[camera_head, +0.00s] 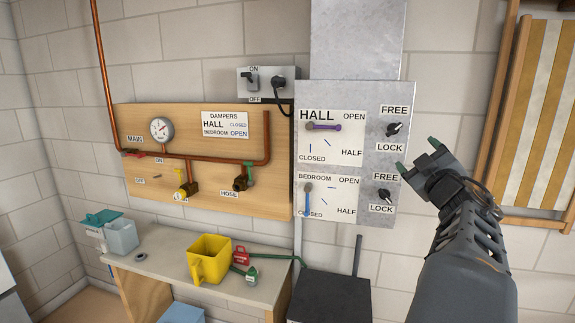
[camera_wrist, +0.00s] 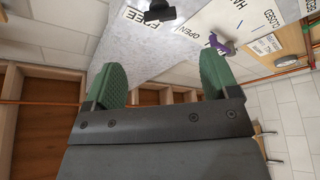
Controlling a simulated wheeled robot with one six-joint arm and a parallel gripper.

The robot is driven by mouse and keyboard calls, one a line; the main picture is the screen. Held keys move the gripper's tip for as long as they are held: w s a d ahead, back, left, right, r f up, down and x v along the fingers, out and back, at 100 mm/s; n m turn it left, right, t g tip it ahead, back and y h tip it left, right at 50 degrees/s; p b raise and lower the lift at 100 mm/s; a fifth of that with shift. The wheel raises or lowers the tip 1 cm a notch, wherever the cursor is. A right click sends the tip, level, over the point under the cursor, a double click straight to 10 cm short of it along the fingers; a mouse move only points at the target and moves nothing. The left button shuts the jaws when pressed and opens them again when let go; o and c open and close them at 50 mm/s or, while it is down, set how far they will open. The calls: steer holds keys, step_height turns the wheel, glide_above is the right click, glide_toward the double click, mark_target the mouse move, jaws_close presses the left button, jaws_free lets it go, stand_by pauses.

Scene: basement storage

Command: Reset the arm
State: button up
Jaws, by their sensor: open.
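My gripper (camera_head: 418,157) is raised at the right of the head view, in front of the wall just right of the grey damper panel (camera_head: 350,96). Its green fingertips are apart with nothing between them, as the wrist view (camera_wrist: 165,85) also shows. On the panel, the purple hall handle (camera_head: 323,127) lies level and the blue bedroom handle (camera_head: 308,198) hangs down toward CLOSED. Two black FREE/LOCK knobs (camera_head: 394,129) (camera_head: 384,195) sit at the panel's right. My gripper looks apart from the panel.
A wooden board (camera_head: 150,115) with copper pipes, a gauge and valves is at the left. A bench (camera_head: 170,254) holds a yellow jug (camera_head: 208,259) and a grey container (camera_head: 121,236). A striped folding chair (camera_head: 540,110) hangs at the right. A dark box (camera_head: 330,294) stands below the panel.

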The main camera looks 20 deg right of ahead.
steer(key=s+d+f+m+g+h, duration=0.5)
steer(key=d+f+m+g, duration=0.1)
steer(key=f+m+g, duration=0.35)
steer(key=w+a+f+m+g+y, duration=0.2)
steer(key=a+f+g+y, duration=0.2)
steer(key=a+f, duration=0.5)
steer(key=a+f+n+y+p, duration=0.1)
steer(key=a+f+n+y, duration=0.1)
steer(key=a, duration=0.8)
steer(key=s+a+f+n+g+y, duration=0.1)
steer(key=a+f+y, duration=0.3)
steer(key=a, duration=0.7)
steer(key=s+a+f+n+g+y+p, duration=0.1)
steer(key=a+f+n+y, duration=0.2)
steer(key=a+f, duration=0.3)
steer(key=a, duration=0.5)
steer(key=shift+a+n+y+p, duration=0.15)
steer(key=shift+n+y+p, duration=0.15)
steer(key=shift+n+p, duration=0.05)
